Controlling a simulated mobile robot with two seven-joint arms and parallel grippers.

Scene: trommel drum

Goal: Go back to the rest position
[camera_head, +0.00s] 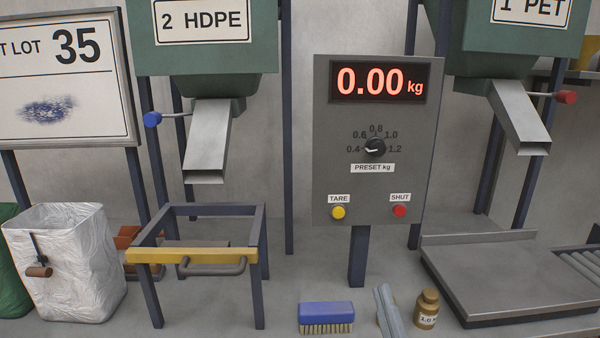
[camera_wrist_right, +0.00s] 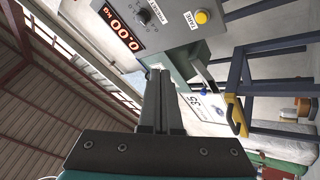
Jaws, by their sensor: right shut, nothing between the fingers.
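My right gripper (camera_head: 384,289) shows at the bottom edge of the head view as two narrow grey fingers close together, between the brush and the small brown jar. The wrist view shows the same right gripper (camera_wrist_right: 161,74) with its fingers together and nothing held, in free air. Beyond the fingers are the scale panel (camera_wrist_right: 150,30) and the lot board (camera_wrist_right: 205,108). My left gripper is in neither view.
The scale panel (camera_head: 330,180) reads 0.00 kg. A frame with a yellow bar (camera_head: 150,256) and a white bag (camera_head: 85,270) stand at left. A blue brush (camera_head: 326,313), a brown jar (camera_head: 427,308) and a grey platform (camera_head: 510,275) are in front. Chutes (camera_head: 208,140) hang above.

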